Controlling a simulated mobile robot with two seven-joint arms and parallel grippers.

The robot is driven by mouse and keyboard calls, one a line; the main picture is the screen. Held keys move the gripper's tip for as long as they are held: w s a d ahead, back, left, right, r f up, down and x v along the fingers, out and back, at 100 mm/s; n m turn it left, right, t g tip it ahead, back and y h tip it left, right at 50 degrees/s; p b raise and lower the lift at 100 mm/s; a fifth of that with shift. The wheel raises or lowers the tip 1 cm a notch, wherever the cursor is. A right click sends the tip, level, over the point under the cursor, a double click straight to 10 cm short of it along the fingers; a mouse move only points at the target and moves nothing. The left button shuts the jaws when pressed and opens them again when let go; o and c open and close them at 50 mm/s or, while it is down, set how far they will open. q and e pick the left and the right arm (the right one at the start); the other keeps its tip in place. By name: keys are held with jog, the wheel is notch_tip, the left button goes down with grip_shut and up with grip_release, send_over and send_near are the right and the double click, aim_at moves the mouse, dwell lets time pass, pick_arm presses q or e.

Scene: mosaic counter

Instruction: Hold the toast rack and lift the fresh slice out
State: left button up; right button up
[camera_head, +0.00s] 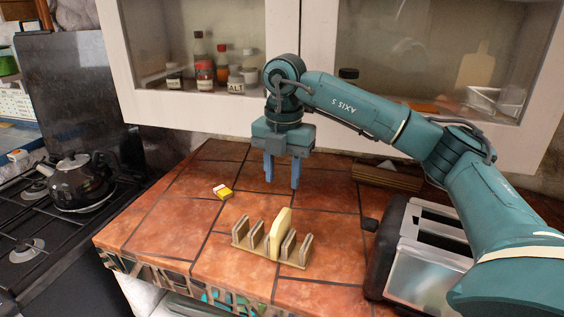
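The toast rack (250,239) stands on the tiled counter, a light wooden base with several upright dividers. One pale yellow slice (280,229) stands upright in a middle slot and rises above the dividers. My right gripper (282,184) hangs above the counter behind the rack, pointing down. Its two blue fingers are apart with nothing between them, and it touches neither the rack nor the slice. My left gripper is not in this view.
A toaster (425,262) stands right of the rack. A small yellow and white packet (223,192) lies at the left. A kettle (77,182) sits on the hob. The counter (160,225) left of the rack is clear.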

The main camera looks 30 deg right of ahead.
aim_at(282, 215)
pick_arm(q)
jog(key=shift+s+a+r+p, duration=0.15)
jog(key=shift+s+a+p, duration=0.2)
jog(key=shift+p, duration=0.5)
pick_arm(e)
notch_tip(282, 215, down, 13)
jog(key=shift+a, duration=0.15)
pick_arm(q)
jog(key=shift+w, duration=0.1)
pick_arm(e)
jog(key=shift+c, duration=0.2)
